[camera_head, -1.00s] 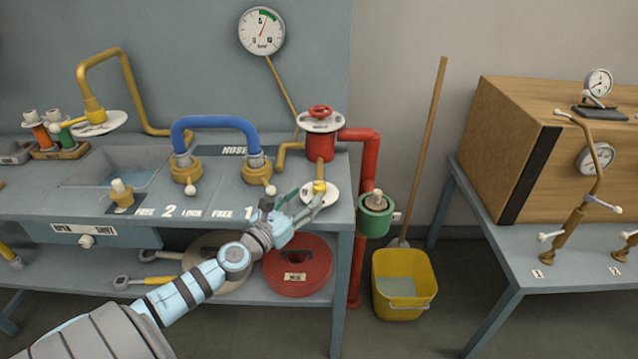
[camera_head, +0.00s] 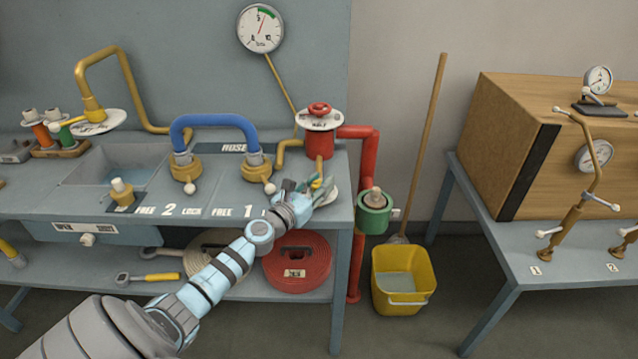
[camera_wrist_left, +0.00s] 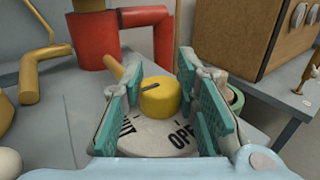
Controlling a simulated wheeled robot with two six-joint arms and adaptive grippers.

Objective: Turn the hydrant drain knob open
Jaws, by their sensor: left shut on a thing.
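The hydrant drain knob (camera_wrist_left: 165,98) is a short yellow cylinder with a dark mark on its top, seen in the left wrist view. It sits on a round white plate (camera_wrist_left: 155,138). "OPE" reads at the plate's near right; lettering at the near left is partly hidden. The knob's dark mark points left in this view. My left gripper (camera_wrist_left: 168,105) has its teal fingers on either side of the knob and is shut on it. In the head view the left gripper (camera_head: 318,190) covers the knob, and only part of the plate shows. My right gripper is not in view.
A red hydrant (camera_head: 319,143) with a red wheel stands just behind the knob. A green-collared fitting (camera_head: 374,214) is to the right. A blue hose bend (camera_head: 214,122) is to the left. A yellow bucket (camera_head: 403,303) stands on the floor between the benches.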

